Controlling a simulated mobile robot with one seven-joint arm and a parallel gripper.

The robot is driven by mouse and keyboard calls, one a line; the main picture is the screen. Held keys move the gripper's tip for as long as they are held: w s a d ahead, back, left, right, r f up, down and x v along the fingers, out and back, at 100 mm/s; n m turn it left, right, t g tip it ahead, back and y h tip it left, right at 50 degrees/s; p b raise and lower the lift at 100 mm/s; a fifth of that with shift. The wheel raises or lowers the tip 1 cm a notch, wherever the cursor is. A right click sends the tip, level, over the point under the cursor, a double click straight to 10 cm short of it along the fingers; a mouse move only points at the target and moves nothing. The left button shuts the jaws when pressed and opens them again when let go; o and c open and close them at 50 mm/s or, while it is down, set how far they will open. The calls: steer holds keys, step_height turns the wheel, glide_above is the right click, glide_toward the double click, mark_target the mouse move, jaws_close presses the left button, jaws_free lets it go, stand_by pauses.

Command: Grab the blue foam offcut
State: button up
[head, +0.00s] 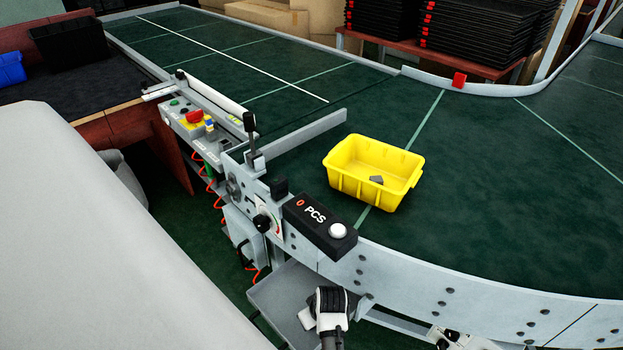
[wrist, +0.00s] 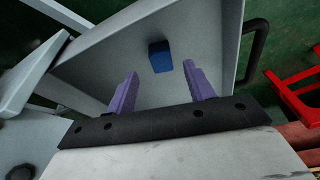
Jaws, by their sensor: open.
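The blue foam offcut (wrist: 160,57) is a small dark blue block. It lies on a light grey metal tray (wrist: 205,45) in the wrist view. My gripper (wrist: 163,82) is open, with its two purple fingers apart. The offcut shows beyond the fingertips, roughly centred between them, and nothing is between the fingers. In the head view my gripper (head: 328,305) is at the bottom, over the grey tray (head: 285,300) below the conveyor's edge. The offcut cannot be made out there.
A yellow bin (head: 375,170) with a small grey piece (head: 376,180) inside stands on the green conveyor (head: 480,200). A black PCS counter box (head: 320,226) and a control panel (head: 200,125) line the conveyor's near edge. A black handle (wrist: 256,45) stands beside the tray.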

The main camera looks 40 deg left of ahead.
steer(key=shift+x, duration=1.95)
steer(key=shift+s, duration=0.1)
steer(key=c, duration=1)
